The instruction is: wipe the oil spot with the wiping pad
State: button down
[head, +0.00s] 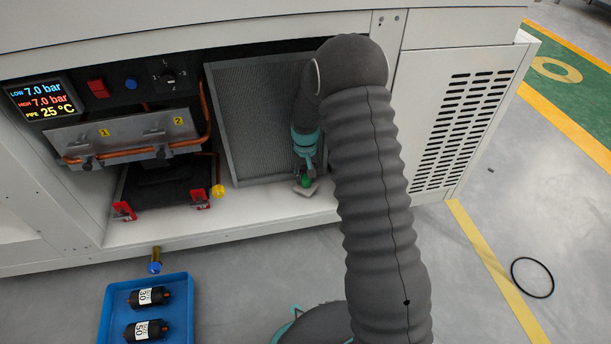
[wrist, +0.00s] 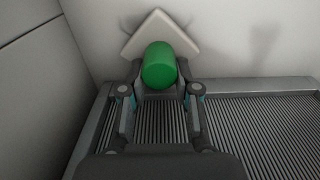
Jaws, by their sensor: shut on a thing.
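The wiping pad is a pale square with a green grip. In the wrist view the green grip (wrist: 159,66) sits between the two fingers of my gripper (wrist: 160,88), which is shut on it. The pale pad (wrist: 160,26) shows beyond the grip, against a light surface. In the head view my gripper (head: 305,176) points down at the cabinet floor, in front of the finned panel, with the pad (head: 307,190) under it at the floor. I cannot tell whether the pad touches the floor. I see no oil spot in either view; the pad or arm may hide it.
The finned panel (head: 262,120) stands close behind my gripper. To its left are a metal bracket with copper pipe (head: 130,140) and red clips (head: 123,211). A blue tray (head: 178,292) with black cylinders stands on the floor. A black ring (head: 532,278) lies at right.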

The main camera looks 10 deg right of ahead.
aim_at(307, 189)
jog(key=shift+s+r, duration=0.15)
jog(key=shift+s, duration=1.2)
jog(key=shift+r+p, duration=1.85)
jog(key=shift+r, duration=1.15)
jog(key=shift+r+p, duration=0.95)
jog(key=shift+r, duration=0.55)
